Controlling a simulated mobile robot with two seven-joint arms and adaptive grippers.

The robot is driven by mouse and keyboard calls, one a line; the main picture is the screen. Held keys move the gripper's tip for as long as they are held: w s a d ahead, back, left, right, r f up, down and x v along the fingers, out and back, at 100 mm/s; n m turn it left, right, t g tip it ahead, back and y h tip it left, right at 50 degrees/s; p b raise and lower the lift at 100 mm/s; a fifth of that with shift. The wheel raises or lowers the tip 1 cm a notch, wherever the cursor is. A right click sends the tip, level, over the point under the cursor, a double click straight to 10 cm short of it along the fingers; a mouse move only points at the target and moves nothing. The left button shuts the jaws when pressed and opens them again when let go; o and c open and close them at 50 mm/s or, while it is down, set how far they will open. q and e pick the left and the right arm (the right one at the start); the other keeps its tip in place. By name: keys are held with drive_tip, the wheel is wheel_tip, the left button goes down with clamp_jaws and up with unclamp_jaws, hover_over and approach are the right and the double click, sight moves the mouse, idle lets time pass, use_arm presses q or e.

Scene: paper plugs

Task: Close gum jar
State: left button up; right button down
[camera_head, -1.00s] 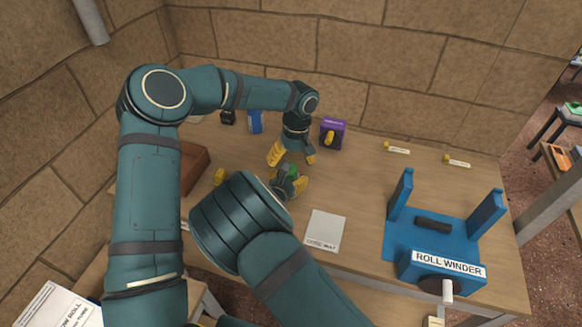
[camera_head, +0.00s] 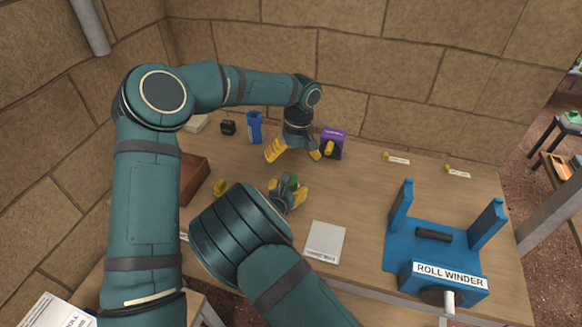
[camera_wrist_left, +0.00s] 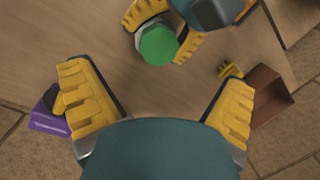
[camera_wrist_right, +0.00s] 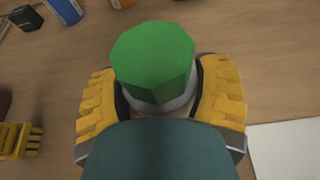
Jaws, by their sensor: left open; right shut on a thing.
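The gum jar (camera_wrist_right: 155,65) has a green faceted lid and a pale body below it. It shows between my right gripper's yellow fingers in the right wrist view, and its green top (camera_head: 290,181) shows in the head view. My right gripper (camera_head: 287,192) is shut on the jar. My left gripper (camera_head: 293,152) is open and empty, fingers spread, just behind and above the jar in the head view. In the left wrist view the green lid (camera_wrist_left: 158,46) lies beyond its fingers, apart from them. Whether the lid is fully seated cannot be told.
A purple box (camera_head: 333,142) stands close to the right of my left gripper. A blue can (camera_head: 255,128) and a small black item (camera_head: 228,127) are at the back. A brown tray (camera_head: 193,178) is at left, a white card (camera_head: 325,242) in front, the blue roll winder (camera_head: 437,240) at right.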

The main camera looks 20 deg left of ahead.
use_arm(q)
wheel_tip(320, 180, up, 8)
drive_tip(key=w, duration=0.1)
drive_tip(key=shift+d+r, duration=0.2)
drive_tip(key=shift+d, duration=0.1)
drive_tip(key=shift+w, duration=0.1)
use_arm(e)
unclamp_jaws()
drive_tip(key=shift+r, duration=5.05)
